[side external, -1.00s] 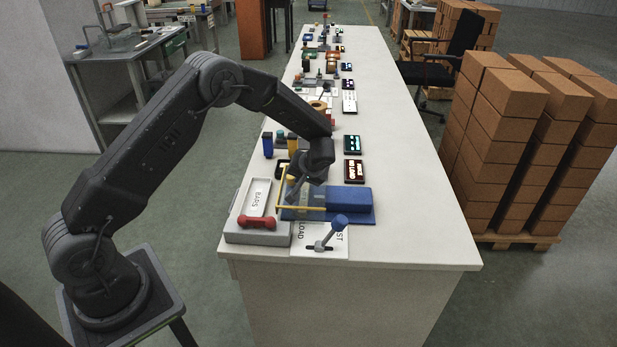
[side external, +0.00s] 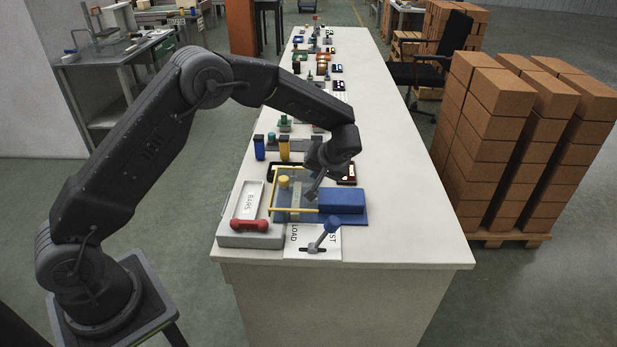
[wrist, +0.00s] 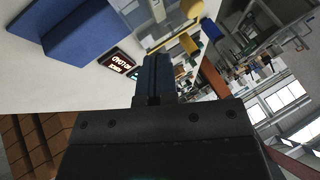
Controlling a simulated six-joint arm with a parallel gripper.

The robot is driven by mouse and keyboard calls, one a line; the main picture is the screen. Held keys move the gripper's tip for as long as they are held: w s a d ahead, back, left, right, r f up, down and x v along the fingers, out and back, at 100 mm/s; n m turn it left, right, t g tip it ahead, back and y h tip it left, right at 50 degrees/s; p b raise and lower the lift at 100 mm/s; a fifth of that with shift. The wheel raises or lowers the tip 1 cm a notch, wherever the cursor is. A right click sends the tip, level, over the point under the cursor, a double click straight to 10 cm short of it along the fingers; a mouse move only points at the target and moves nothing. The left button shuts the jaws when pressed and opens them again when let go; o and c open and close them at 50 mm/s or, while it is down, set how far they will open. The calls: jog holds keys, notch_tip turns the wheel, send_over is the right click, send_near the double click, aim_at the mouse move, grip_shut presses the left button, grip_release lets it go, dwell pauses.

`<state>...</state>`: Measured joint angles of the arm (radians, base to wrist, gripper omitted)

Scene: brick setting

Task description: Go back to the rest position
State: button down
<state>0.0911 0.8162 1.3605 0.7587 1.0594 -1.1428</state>
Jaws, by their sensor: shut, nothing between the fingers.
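My gripper (side external: 313,196) hangs above the near end of the long white table, over the fixture with the yellow frame and the blue block. It points down and to the left in the side view. In the wrist view my gripper's fingers (wrist: 153,75) are together with nothing between them. The blue block (side external: 341,201) sits to the right of the gripper on a blue base and also shows at the upper left of the wrist view (wrist: 85,32). Whether the fingertips touch the yellow frame (side external: 272,190) cannot be told.
A grey tray (side external: 232,240) with a BARS label and a red bar (side external: 249,225) stands left of the fixture. A blue-knobbed lever (side external: 322,236) is in front. Small devices line the white table (side external: 400,190) farther back. Brick stacks (side external: 530,150) stand on the right.

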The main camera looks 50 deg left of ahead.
jog(key=s+d+r+m+t+h, duration=0.1)
jog(key=s+d+r+h, duration=0.1)
jog(key=s+r, duration=0.55)
jog(key=s+d+r+m+h, duration=0.1)
jog(key=s+r+m+h, duration=0.1)
jog(key=s+r, duration=0.55)
jog(key=s+d+r+m+t+h, duration=0.1)
jog(key=s+d+r+m, duration=0.1)
jog(key=s, duration=0.6)
jog(key=s+d+r+m+t+h, duration=0.2)
jog(key=s, duration=0.7)
jog(key=shift+r, duration=0.35)
jog(key=shift+a, duration=0.1)
